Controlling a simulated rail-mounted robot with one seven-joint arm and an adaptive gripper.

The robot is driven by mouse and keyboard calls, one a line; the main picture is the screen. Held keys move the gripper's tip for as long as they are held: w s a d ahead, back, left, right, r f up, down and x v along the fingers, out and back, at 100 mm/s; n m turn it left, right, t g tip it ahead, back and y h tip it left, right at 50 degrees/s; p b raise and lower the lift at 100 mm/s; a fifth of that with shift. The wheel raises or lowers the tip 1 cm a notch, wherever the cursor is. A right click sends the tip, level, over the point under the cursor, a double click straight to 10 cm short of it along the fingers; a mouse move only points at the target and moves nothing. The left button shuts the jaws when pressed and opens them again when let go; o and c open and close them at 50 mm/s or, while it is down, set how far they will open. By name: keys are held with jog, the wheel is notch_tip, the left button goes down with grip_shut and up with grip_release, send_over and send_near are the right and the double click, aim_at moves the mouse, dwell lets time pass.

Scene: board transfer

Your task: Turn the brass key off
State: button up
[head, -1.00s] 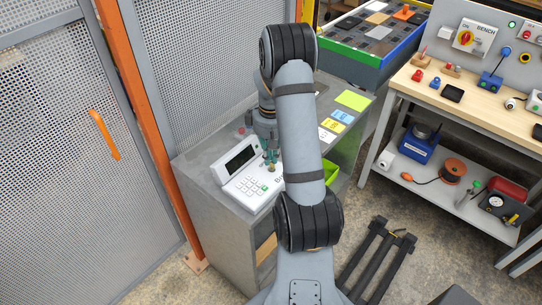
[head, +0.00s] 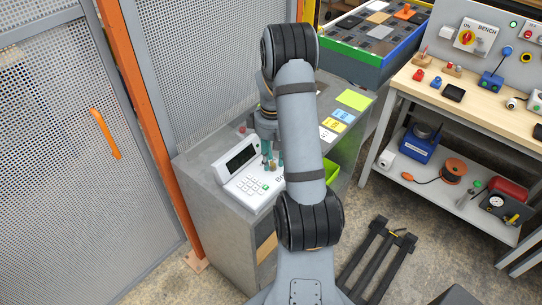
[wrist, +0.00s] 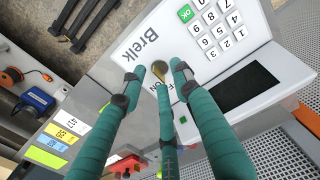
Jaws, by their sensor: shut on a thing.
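The brass key (wrist: 159,70) stands in the white keypad console (wrist: 120,62), close to the printed words ON and OFF, which the fingers partly cover. I cannot tell which word it points to. My gripper (wrist: 158,78) has three teal fingers, and they are closed around the key in the wrist view. In the head view my gripper (head: 271,163) reaches down onto the console (head: 257,196) beside its keypad, and the key is hidden there.
The console has a dark screen (head: 240,158) and number buttons, and stands on a grey cabinet (head: 205,165). Yellow, blue and green notes lie behind my arm. A mesh fence (head: 60,150) is close on the left; a workbench (head: 480,85) stands at the right.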

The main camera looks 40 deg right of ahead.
jog(key=shift+s+a+f, duration=0.1)
jog(key=shift+s, duration=0.25)
notch_tip(320, 180, up, 12)
jog(key=shift+w, duration=0.35)
notch_tip(320, 180, down, 12)
jog(key=shift+s+r, duration=0.15)
dwell(0.6)
jog(key=shift+r, duration=0.1)
